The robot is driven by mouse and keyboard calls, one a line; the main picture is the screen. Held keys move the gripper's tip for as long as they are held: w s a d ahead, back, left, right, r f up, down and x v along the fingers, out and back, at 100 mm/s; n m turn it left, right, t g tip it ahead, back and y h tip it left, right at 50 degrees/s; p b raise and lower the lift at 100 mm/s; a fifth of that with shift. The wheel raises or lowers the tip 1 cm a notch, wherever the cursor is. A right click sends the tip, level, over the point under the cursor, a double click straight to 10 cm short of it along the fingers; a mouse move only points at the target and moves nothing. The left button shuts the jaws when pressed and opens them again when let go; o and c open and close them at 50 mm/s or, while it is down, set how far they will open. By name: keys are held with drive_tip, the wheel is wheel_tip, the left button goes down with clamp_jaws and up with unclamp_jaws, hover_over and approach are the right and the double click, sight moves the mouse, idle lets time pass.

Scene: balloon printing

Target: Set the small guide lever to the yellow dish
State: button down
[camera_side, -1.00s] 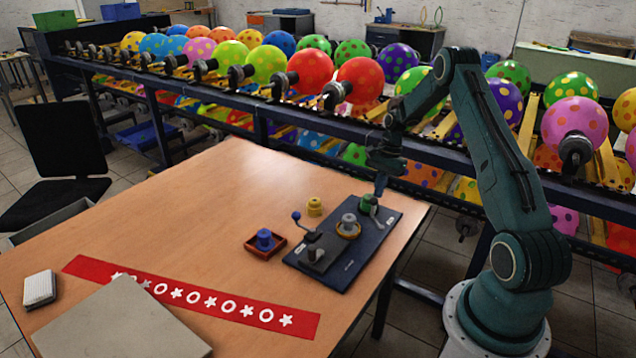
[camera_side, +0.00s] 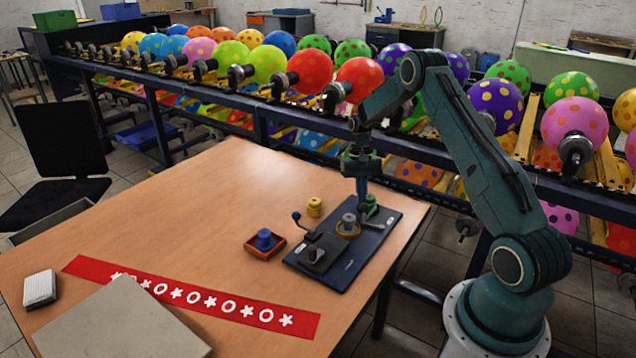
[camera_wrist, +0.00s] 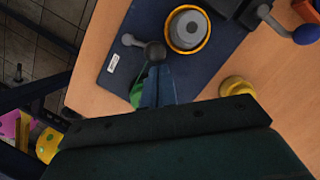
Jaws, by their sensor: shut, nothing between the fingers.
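The dark blue board (camera_side: 318,279) lies on the table and bears the yellow dish (camera_side: 348,236), a yellow-rimmed ring with a grey knobbed piece in it. In the wrist view the yellow dish (camera_wrist: 205,43) is above right of my fingertips. The small guide lever (camera_wrist: 140,45) is a short grey bar with a pale round end and a dark ball; the ball is beside my fingertips, contact unclear. In the side view the lever is too small to tell. My gripper (camera_side: 361,204) is shut and empty, low over the board by the green piece (camera_side: 371,204), partly hidden in the wrist view (camera_wrist: 136,95).
A dark block (camera_side: 318,256) with a blue-knobbed arm (camera_side: 296,216) is at the board's left. A red tray (camera_side: 279,248) holds a blue piece (camera_side: 264,239). A yellow piece (camera_side: 314,207) stands behind the board. The table's left middle is clear.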

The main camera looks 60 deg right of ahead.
drive_tip(key=shift+a+n, duration=0.65)
drive_tip(key=shift+n, duration=0.35)
drive_tip(key=shift+s+d, duration=0.15)
drive_tip(key=shift+s, duration=0.05)
drive_tip(key=shift+s+d, duration=0.25)
drive_tip(key=shift+s, duration=0.2)
drive_tip(key=shift+w, duration=0.1)
drive_tip(key=w+d+r, duration=0.3)
drive_tip(key=w+r, duration=0.3)
drive_tip(key=r, duration=0.4)
drive_tip(key=shift+r, duration=0.2)
